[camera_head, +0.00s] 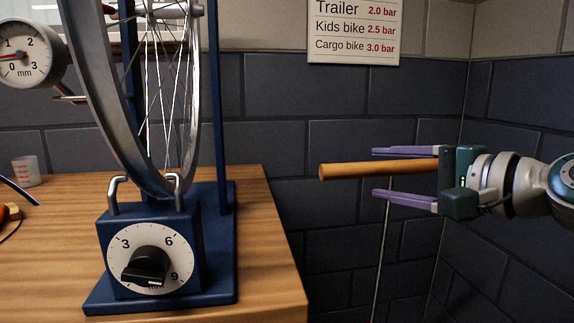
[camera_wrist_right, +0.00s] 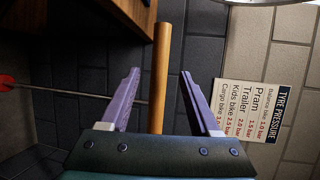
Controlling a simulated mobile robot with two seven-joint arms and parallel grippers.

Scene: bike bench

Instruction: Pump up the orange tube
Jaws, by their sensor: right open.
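My right gripper (camera_head: 380,173) is open, its two purple fingers above and below a wooden handle bar (camera_head: 345,170). In the right wrist view the handle (camera_wrist_right: 161,70) runs between the fingers (camera_wrist_right: 158,82), with a gap on each side. A thin metal rod (camera_head: 381,255) runs down from the handle out of the picture. In the wrist view the rod leads left to a red part (camera_wrist_right: 6,82), cut off by the edge. An orange piece (camera_head: 10,213) with a dark line shows at the far left edge; I cannot tell whether it is the tube. My left gripper is out of view.
A wooden bench (camera_head: 262,240) fills the left, its right edge left of the handle. On it stands a blue wheel stand (camera_head: 107,236) with a dial, a wheel (camera_head: 100,85) and a gauge (camera_head: 22,55). A pressure chart (camera_head: 353,30) hangs on the wall.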

